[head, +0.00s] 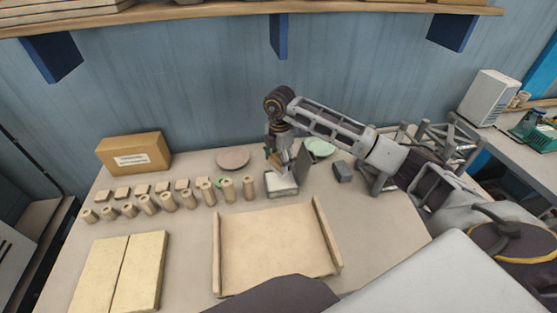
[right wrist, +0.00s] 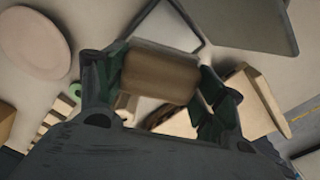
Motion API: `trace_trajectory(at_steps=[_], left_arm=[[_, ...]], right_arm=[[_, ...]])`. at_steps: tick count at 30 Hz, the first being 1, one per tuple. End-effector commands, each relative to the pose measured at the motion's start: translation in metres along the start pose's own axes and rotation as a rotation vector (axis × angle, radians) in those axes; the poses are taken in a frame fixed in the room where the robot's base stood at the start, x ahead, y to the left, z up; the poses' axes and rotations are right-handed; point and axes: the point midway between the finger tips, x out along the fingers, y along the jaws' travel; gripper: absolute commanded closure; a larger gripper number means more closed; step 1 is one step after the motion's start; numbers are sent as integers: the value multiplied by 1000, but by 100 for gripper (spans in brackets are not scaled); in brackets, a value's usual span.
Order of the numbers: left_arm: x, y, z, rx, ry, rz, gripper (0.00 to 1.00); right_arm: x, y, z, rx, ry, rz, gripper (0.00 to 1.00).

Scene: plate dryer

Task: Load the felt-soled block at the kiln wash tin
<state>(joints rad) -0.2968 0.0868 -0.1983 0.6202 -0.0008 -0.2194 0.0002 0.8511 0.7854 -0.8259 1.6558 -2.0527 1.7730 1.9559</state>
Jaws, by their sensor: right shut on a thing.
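My right gripper (head: 278,157) is shut on a brown block (right wrist: 158,76), held between its two dark green fingers in the right wrist view. The block's underside is not clear, so I cannot make out the felt. In the head view the gripper points down over a shallow grey tin (head: 283,192) with a white inside. A grey panel (head: 305,156) stands upright at the tin's back right, like an open lid. I cannot tell whether the block touches the tin's contents. The left gripper is not in view.
Several tan cylinders (head: 228,190) and small blocks stand in rows left of the tin. A pink disc (head: 233,159) and a pale green disc (head: 319,147) lie behind. A dark grey block (head: 343,171) sits right. A wooden tray (head: 275,245) lies in front.

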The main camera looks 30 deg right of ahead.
Motion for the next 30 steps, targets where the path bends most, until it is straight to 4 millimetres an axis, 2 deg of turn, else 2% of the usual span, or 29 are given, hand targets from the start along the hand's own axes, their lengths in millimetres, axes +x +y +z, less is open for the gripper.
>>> trace_trajectory(at_steps=[15, 21, 30], left_arm=[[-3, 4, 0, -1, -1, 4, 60], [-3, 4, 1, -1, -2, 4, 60], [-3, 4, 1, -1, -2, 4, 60]], right_arm=[[2, 2, 8, 418, 0, -6, 69], [2, 2, 9, 490, 0, -6, 69], [2, 2, 9, 502, 0, -7, 69]])
